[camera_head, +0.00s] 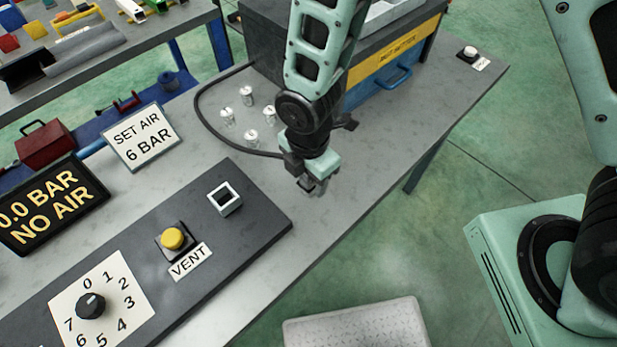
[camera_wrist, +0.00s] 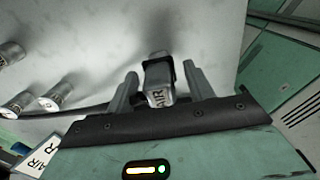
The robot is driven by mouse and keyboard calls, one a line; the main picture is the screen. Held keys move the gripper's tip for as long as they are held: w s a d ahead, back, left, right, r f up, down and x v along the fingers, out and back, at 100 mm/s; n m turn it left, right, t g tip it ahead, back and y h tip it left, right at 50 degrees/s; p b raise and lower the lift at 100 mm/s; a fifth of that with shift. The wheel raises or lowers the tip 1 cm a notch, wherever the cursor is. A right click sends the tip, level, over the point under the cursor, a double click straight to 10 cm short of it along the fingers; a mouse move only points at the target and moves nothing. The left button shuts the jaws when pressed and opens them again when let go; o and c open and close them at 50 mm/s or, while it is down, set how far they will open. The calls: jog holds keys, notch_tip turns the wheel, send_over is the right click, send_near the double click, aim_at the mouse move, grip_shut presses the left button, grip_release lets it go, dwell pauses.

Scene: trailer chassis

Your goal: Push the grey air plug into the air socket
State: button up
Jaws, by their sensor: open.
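The grey air plug (camera_wrist: 158,94), marked AIR, lies between the two fingers of my gripper (camera_wrist: 161,70) in the wrist view. The fingers are apart, with a gap showing on the left side of the plug. In the head view my gripper (camera_head: 314,184) is low over the grey bench, right of the dark panel, and hides most of the plug. A black hose (camera_head: 200,112) runs along the bench toward it. A square white-rimmed socket (camera_head: 225,198) sits on the dark panel, left of my gripper; it looks like the air socket and is empty.
Several small silver cylinders (camera_head: 246,95) stand behind my gripper. The panel (camera_head: 262,222) carries a yellow VENT button (camera_head: 172,239) and a numbered dial (camera_head: 91,305). A display (camera_head: 50,205) reads 0.0 BAR NO AIR. A blue-fronted box (camera_head: 385,85) stands at the back.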

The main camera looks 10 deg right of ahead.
grip_shut()
jog(key=c, duration=1.1)
grip_release()
jog(key=shift+c, duration=0.2)
jog(key=shift+r, duration=0.15)
notch_tip(320, 180, up, 10)
jog(key=shift+f+b, duration=0.25)
jog(key=shift+b, duration=0.6)
jog(key=shift+w+r, duration=0.1)
jog(key=shift+r, duration=0.1)
